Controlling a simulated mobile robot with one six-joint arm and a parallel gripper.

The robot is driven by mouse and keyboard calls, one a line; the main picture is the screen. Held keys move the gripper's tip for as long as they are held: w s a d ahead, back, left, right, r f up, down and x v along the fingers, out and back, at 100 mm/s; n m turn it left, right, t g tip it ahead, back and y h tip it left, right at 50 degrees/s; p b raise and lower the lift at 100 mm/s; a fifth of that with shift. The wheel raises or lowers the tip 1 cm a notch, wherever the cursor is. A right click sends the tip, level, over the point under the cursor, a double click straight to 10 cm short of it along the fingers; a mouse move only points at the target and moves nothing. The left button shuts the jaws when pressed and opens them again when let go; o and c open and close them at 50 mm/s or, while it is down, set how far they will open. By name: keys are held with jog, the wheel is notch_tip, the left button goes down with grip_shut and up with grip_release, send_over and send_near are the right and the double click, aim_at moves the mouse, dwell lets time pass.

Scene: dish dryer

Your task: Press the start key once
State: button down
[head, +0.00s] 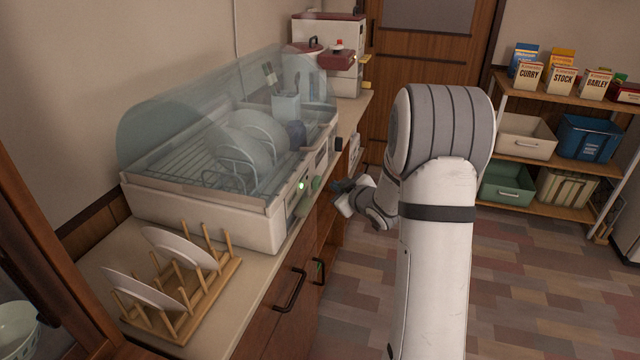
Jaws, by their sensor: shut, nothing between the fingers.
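The dish dryer (215,219) stands on the counter under a closed clear domed lid, with dishes inside. Its front panel faces right. A lit green spot (301,186) shows on the panel, and a green key (316,184) sits just right of it; I cannot read any label, so I cannot tell for sure which is the start key. My gripper (337,187) is shut and empty, pointing left at the panel, a short way right of the green key. I see no clear contact. The panel's lower markings are too small to read.
A wooden rack (190,302) with two plates stands on the counter in front of the dryer. A red and white appliance (348,77) stands behind it. Drawers with dark handles (291,290) lie below. Shelves with boxes and bins (525,137) stand at right. The floor between is clear.

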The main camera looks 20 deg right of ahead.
jog(key=s+d, duration=0.2)
jog(key=d, duration=0.1)
jog(key=shift+s+d, duration=0.1)
jog(key=shift+r, duration=0.1)
dwell(0.6)
jog(key=s+a+r+m+g+h+p, duration=0.2)
jog(key=s+r+h+p, duration=0.1)
jog(key=s+r, duration=0.25)
jog(key=s+a+r+m+g+h+p, duration=0.25)
jog(key=s+r+p, duration=0.2)
jog(key=r, duration=0.25)
jog(key=s+a+r+m+g+p, duration=0.1)
jog(key=s+a+r+g, duration=0.1)
jog(key=s, duration=0.6)
jog(key=s+a+r+m+g+y+p, duration=0.1)
jog(key=s+a, duration=0.3)
jog(key=s, duration=0.4)
jog(key=s+a+r+m+g+y+p, duration=0.1)
jog(key=s+a+r+g+p, duration=0.2)
jog(key=s, duration=0.5)
jog(key=shift+s+a+g, duration=0.15)
jog(key=shift+a+g, duration=0.4)
jog(key=shift+a, duration=0.05)
jog(key=shift+m, duration=0.25)
